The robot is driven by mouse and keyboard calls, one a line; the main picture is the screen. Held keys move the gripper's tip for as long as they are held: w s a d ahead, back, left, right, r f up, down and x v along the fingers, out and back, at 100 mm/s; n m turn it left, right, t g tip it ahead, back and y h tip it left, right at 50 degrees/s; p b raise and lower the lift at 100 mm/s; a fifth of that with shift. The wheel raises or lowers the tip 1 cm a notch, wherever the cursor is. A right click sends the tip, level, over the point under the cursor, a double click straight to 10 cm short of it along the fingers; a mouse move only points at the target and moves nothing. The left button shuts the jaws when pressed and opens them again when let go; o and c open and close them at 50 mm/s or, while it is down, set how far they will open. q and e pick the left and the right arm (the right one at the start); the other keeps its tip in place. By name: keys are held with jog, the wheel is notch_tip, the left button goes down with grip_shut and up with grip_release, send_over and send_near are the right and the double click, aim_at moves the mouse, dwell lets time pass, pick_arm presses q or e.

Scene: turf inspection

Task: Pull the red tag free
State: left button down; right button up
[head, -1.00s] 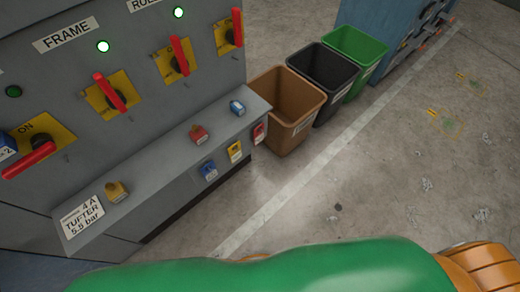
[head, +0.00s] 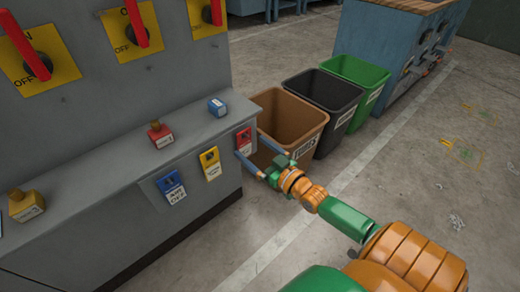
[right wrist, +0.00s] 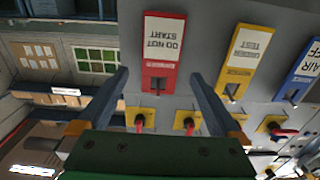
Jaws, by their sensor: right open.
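The red tag (head: 244,138) hangs at the right end of the front face of the grey cabinet's ledge. In the right wrist view the red tag (right wrist: 162,52) reads DO NOT START, and its lower part in the picture has a dark slot. My right gripper (head: 248,142) is open at the tag, with one finger to each side of it. In the right wrist view the gripper's fingers (right wrist: 158,74) flank the tag with gaps on both sides. I cannot tell how deep the tag lies between them. My left gripper is not in view.
A yellow tag (head: 210,163) and a blue tag (head: 172,188) hang left of the red one. Red (head: 160,134), blue (head: 217,106) and brass (head: 26,204) padlocks stand on the ledge (head: 110,185). A brown bin (head: 307,142) stands close behind my right gripper.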

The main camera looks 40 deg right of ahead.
aim_at(245, 145)
jog(key=shift+w+f, duration=0.1)
jog(key=shift+w, duration=0.9)
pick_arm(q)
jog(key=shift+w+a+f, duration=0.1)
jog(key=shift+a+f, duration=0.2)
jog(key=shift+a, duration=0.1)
